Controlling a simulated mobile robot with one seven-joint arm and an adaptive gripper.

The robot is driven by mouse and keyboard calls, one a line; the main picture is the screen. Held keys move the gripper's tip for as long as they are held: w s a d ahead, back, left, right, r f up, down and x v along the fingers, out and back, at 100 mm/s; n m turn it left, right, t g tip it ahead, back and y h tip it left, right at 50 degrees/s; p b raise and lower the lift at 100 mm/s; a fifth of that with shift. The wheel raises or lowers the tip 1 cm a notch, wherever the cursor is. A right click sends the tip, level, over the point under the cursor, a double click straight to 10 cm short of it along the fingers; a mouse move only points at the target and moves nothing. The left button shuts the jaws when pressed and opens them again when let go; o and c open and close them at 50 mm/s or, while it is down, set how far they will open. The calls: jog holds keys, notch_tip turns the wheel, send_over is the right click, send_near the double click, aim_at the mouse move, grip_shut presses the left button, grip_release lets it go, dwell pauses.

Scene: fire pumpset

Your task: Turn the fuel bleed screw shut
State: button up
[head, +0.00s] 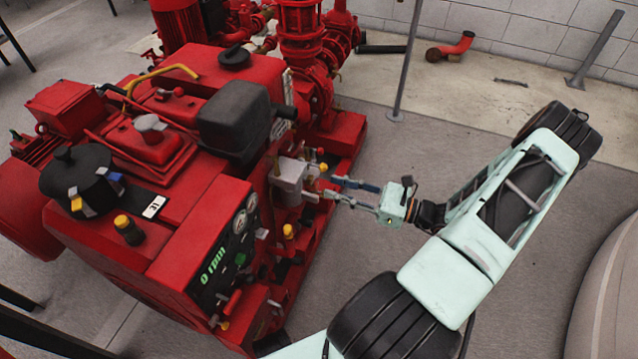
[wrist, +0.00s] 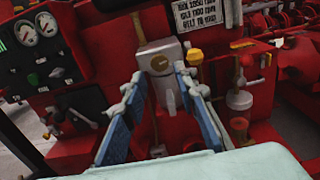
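A pale grey block (wrist: 146,52) on the red pumpset carries a small brass-coloured round screw (wrist: 159,63) on its front, which looks like the fuel bleed screw. In the head view the same grey block (head: 290,174) stands at the engine's side, and the screw cannot be made out. My gripper (head: 331,188) is open, its two blue-padded fingers pointing at the block from the right. In the wrist view the gripper (wrist: 158,75) spreads its fingers left and right below the screw. Nothing is between the pads, and contact with the block cannot be told.
A yellow knob (wrist: 195,56) sits just right of the block. Farther right is a fitting with a red-capped clear bowl (wrist: 239,100). A gauge panel (head: 226,258) is to the left, with a lever. A grey post (head: 408,60) stands behind.

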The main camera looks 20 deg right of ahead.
aim_at(313, 181)
jog(key=shift+x, duration=2.7)
grip_shut()
